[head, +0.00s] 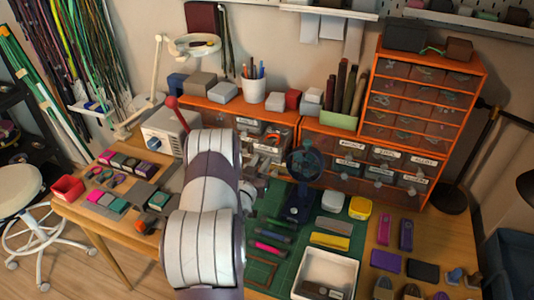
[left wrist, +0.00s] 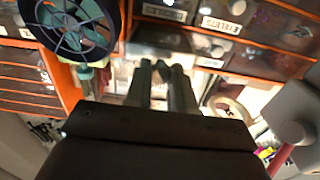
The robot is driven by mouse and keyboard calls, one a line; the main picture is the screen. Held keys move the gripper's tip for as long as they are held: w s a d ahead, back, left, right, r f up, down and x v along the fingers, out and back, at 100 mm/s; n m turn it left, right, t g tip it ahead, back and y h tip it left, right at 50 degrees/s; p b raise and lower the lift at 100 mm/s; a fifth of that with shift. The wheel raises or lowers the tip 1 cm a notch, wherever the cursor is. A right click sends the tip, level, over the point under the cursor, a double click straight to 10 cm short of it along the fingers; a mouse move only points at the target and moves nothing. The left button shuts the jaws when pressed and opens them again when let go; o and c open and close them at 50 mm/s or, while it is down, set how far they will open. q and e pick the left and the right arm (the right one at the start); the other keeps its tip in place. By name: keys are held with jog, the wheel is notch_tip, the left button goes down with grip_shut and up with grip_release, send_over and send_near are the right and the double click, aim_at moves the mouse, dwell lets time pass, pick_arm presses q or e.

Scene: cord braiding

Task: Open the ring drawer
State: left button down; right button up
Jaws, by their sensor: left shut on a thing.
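My left arm reaches from the bottom of the head view towards the low orange drawer cabinet (head: 287,115) at the back of the bench. My left gripper (left wrist: 165,72) is shut, its two fingers close together at a drawer front in the left wrist view. In the head view the arm mostly hides the gripper. The ring drawer (head: 270,138) appears as a clear-fronted, labelled drawer just beyond the arm; its label is too small to read surely. The fingers hide the handle, and I cannot tell how far the drawer stands out. My right gripper is not in view.
A dark round reel on a stand (head: 303,165) is close right of my arm; its spoked disc also shows in the left wrist view (left wrist: 80,25). A grey box with a red-knobbed lever (head: 170,130) stands left. A white tray (head: 328,258) and green mat (head: 285,270) lie in front.

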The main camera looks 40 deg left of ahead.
pick_arm(q)
jog(key=shift+s+d, duration=0.15)
jog(key=shift+s, duration=0.35)
jog(key=c, duration=1)
grip_release()
jog(key=shift+o, duration=0.2)
jog(key=v, duration=1.2)
jog(key=shift+s+b, duration=0.3)
jog(key=shift+b, duration=0.15)
